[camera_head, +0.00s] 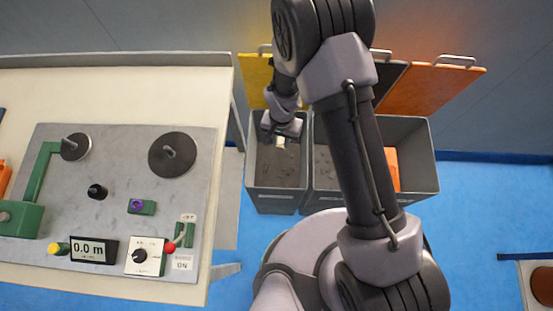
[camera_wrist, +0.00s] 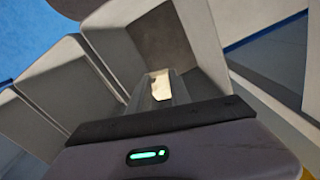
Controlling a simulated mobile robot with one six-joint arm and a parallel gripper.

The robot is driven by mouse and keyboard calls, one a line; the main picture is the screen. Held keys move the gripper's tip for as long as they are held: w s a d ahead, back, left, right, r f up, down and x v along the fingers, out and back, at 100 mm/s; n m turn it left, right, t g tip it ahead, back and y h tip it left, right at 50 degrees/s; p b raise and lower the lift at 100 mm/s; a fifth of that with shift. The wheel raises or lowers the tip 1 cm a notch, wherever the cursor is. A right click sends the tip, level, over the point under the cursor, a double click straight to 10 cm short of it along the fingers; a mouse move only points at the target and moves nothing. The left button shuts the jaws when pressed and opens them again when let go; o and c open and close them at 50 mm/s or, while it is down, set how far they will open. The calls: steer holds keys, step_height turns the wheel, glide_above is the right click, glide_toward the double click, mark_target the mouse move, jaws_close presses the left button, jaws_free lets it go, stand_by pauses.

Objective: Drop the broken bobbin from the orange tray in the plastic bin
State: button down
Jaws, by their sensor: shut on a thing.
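My gripper (camera_head: 281,131) is over the left grey bin (camera_head: 272,195), pointing down into its opening. It is shut on a small cream-white piece, the bobbin (camera_head: 280,142), which also shows between the fingers in the wrist view (camera_wrist: 160,86). The bobbin is small here and its break cannot be made out. The left bin holds some dark bits at its bottom. A second, wider grey bin (camera_head: 425,185) stands to its right, partly hidden by my arm, with an orange thing (camera_head: 392,165) in it. I cannot read any label telling which bin is for plastic.
Yellow (camera_head: 256,80), dark (camera_head: 388,85) and orange (camera_head: 435,88) lids stand raised behind the bins. A winder table (camera_head: 130,95) with a control panel is at the left. Another table edge (camera_head: 510,280) shows at the lower right. Blue floor lies around the bins.

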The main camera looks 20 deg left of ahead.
steer(key=c, duration=1.1)
jaws_free()
step_height(320, 180, up, 17)
steer(key=p, duration=0.6)
steer(key=shift+r, duration=0.2)
